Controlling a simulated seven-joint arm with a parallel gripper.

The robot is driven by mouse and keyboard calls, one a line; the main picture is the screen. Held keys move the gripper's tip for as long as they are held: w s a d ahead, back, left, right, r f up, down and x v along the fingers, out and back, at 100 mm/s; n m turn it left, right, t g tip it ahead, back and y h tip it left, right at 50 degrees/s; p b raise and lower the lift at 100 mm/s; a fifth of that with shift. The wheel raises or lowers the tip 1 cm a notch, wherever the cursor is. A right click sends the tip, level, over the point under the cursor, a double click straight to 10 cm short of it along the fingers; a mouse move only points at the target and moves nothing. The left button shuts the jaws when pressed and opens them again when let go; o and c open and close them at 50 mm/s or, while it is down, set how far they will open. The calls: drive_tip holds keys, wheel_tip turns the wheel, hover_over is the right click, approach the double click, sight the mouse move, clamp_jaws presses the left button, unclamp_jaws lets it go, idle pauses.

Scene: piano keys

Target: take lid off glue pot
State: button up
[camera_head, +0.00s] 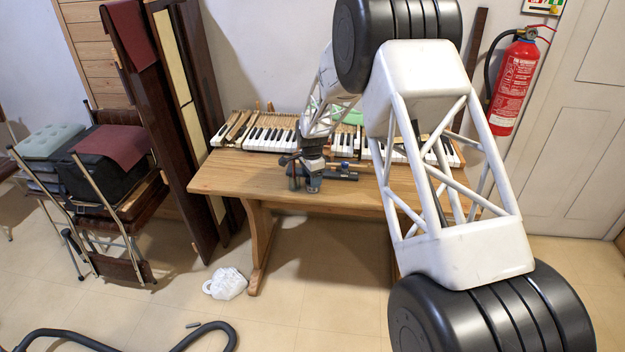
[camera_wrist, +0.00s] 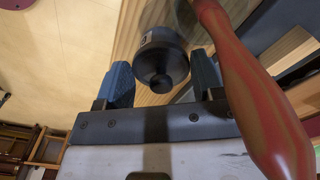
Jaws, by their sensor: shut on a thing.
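The glue pot's dark lid with its round knob (camera_wrist: 162,75) sits between the two blue fingers of my gripper (camera_wrist: 162,80) in the wrist view. The fingers are shut on the lid. The dark body of the glue pot (camera_wrist: 158,38), with a small pale mark, shows just beyond it. I cannot tell whether the lid still touches the pot. In the head view my gripper (camera_head: 309,178) is low over the front of the wooden table, and the pot and lid are too small and hidden to tell apart there.
A red-orange wooden handle (camera_wrist: 255,90) crosses close on the right of the wrist view. In the head view piano keys (camera_head: 270,137) run along the back of the table (camera_head: 235,178). A dark tool (camera_head: 340,174) lies right of my gripper. The table's front left is clear.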

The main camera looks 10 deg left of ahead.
drive_tip(key=shift+r, duration=0.2)
drive_tip(key=shift+r, duration=1.5)
drive_tip(key=shift+s+d+r, duration=0.1)
drive_tip(key=shift+s+r, duration=0.05)
drive_tip(key=shift+s, duration=0.15)
drive_tip(key=s+d, duration=0.2)
drive_tip(key=s, duration=0.5)
drive_tip(key=s+d+r, duration=0.1)
drive_tip(key=s+d, duration=0.2)
drive_tip(key=s, duration=0.4)
drive_tip(key=shift+s+r, duration=0.2)
drive_tip(key=shift+s, duration=0.05)
drive_tip(key=shift+d, duration=0.1)
drive_tip(key=d+f, duration=0.3)
drive_tip(key=d, duration=0.3)
drive_tip(key=shift+f, duration=0.15)
drive_tip(key=shift+s, duration=0.1)
drive_tip(key=shift+a, duration=0.1)
drive_tip(key=w+a, duration=0.1)
drive_tip(key=w, duration=0.4)
drive_tip(key=w+a+f, duration=0.1)
drive_tip(key=w, duration=0.4)
drive_tip(key=w+a, duration=0.2)
drive_tip(key=w, duration=0.3)
drive_tip(key=shift+w+a+f, duration=0.1)
drive_tip(key=shift+w+f, duration=0.1)
drive_tip(key=shift+f, duration=0.05)
